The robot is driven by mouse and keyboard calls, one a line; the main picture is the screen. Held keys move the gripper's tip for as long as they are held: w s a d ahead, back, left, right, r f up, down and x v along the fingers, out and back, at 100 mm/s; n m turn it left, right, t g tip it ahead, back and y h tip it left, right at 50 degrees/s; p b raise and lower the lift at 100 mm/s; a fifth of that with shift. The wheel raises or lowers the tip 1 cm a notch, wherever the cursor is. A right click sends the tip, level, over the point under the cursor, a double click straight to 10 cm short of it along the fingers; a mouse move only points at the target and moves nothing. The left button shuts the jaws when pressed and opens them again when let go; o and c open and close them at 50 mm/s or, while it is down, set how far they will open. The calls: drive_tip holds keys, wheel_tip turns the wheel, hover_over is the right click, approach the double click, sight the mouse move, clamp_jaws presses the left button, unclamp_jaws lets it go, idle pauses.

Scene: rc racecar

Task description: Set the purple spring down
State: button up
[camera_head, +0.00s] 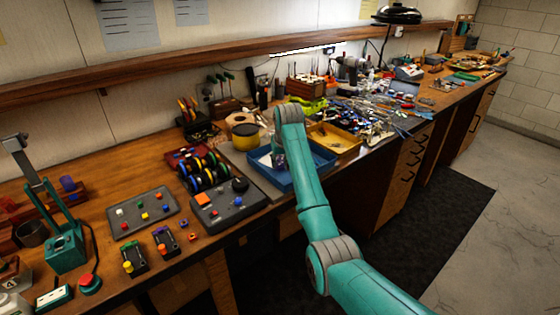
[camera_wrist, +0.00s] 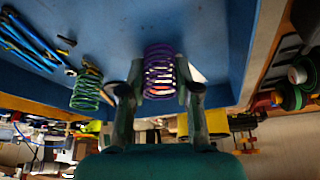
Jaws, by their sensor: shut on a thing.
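The purple spring (camera_wrist: 159,72) stands between the two fingers of my gripper (camera_wrist: 158,92) in the wrist view. The fingers are shut on it from both sides. Behind it is the blue tray (camera_wrist: 218,35), which also shows in the head view (camera_head: 327,162) under my arm. I cannot tell whether the spring touches the tray's floor. A green spring (camera_wrist: 87,88) is in the tray to the left of my gripper, apart from it. In the head view the purple spring is hidden and my gripper (camera_head: 278,158) is low over the tray.
Blue-handled tools (camera_wrist: 28,40) lie in the tray at the left of the wrist view. In the head view, a yellow tray (camera_head: 345,143) adjoins on the right, a yellow spool (camera_head: 245,137) stands behind, and a rack of wheels (camera_head: 203,172) stands to the left.

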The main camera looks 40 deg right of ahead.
drive_tip(key=o, duration=0.8)
drive_tip(key=shift+c, duration=0.2)
drive_tip(key=v, duration=1.2)
